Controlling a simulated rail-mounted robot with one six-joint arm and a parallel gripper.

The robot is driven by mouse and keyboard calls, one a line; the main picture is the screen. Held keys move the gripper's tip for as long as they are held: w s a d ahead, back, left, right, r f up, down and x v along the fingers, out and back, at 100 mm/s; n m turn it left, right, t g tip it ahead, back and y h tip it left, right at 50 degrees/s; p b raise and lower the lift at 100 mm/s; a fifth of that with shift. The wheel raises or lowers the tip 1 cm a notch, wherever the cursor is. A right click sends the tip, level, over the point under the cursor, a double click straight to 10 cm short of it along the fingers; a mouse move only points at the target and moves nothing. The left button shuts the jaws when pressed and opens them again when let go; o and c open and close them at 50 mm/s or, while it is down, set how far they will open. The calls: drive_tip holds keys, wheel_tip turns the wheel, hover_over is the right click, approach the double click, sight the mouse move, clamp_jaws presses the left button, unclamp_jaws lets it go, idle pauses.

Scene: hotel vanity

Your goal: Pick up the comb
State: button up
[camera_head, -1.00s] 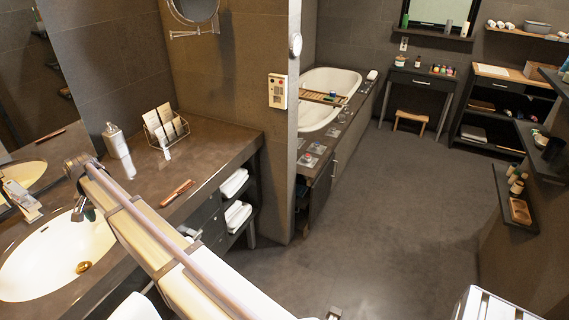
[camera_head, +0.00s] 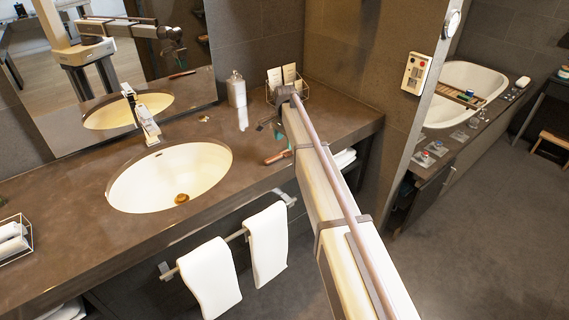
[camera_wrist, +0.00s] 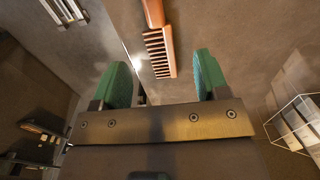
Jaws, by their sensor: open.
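The comb (camera_head: 277,157) is reddish brown and lies flat on the dark vanity counter (camera_head: 330,113), right of the sink. My arm partly covers it in the head view. In the wrist view the comb (camera_wrist: 160,42) lies ahead of my gripper (camera_wrist: 162,70), its handle at the top edge and its teeth end near the gap between the green fingertips. The jaws are open and empty, apart from the comb. In the head view my gripper (camera_head: 272,128) is small and dark, above the counter close to the comb.
A sink (camera_head: 170,175) with a faucet (camera_head: 141,115) is on the left. A soap dispenser (camera_head: 236,90) and a wire holder with packets (camera_head: 282,78) stand at the back. White towels (camera_head: 265,245) hang on a front rail. The wire holder (camera_wrist: 294,125) shows at right in the wrist view.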

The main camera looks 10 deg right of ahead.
sight(286, 153)
wheel_tip(286, 153, down, 6)
drive_tip(key=b, duration=0.5)
drive_tip(key=shift+d+r, duration=0.15)
drive_tip(key=shift+r, duration=0.35)
drive_tip(key=shift+c, duration=0.2)
drive_tip(key=c, duration=1)
drive_tip(key=shift+o, duration=0.2)
wheel_tip(286, 153, up, 10)
drive_tip(key=p, duration=1)
